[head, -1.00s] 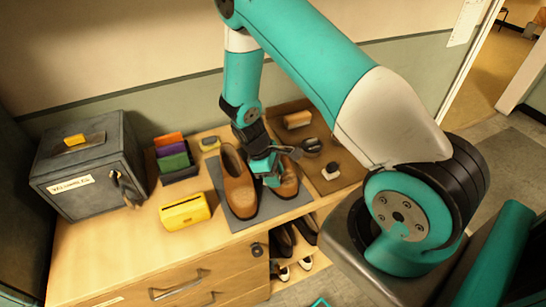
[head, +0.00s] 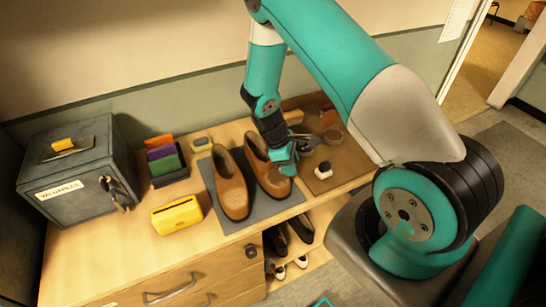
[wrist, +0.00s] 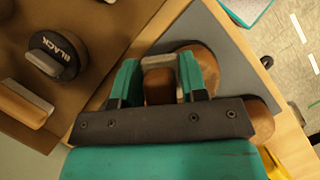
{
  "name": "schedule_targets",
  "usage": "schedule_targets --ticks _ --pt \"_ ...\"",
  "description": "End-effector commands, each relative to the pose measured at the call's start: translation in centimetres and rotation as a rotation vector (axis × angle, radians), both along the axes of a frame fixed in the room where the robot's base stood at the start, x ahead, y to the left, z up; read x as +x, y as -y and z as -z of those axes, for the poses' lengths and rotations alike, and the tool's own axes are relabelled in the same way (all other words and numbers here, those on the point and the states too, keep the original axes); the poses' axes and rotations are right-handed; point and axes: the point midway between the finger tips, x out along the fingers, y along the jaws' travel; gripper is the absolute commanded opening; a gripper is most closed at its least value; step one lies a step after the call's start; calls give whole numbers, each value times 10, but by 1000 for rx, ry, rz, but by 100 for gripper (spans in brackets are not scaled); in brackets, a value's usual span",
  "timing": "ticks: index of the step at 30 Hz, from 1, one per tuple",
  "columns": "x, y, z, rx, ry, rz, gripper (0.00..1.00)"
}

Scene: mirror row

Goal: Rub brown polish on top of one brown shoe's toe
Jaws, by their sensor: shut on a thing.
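Two brown leather shoes stand side by side on a grey mat (head: 262,217): the left shoe (head: 232,187) and the right shoe (head: 262,168), toes toward the front edge. My gripper (head: 285,168) is over the right side of the right shoe's toe in the head view. In the wrist view, my gripper (wrist: 158,80) is shut on a small pale and brown thing. I cannot tell what it is, or whether it touches the shoe. The shoe toes show in the wrist view as a nearer toe (wrist: 204,62) and a farther one (wrist: 262,122).
A tin marked BLACK (wrist: 58,55) and a wooden-backed brush (wrist: 22,105) lie on the brown board. A yellow box (head: 177,215) and a grey safe (head: 70,165) stand left.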

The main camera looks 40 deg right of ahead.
Motion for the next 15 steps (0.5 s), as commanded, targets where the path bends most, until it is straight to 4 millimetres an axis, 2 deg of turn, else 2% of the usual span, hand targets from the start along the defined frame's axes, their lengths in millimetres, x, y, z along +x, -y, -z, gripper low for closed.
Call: schedule_targets --ticks 1,2,15 --pt "1 -1 -19 0 4 -3 17" --pt "1 -2 -24 0 3 -4 17" --pt "2 -5 -62 0 3 -9 17"
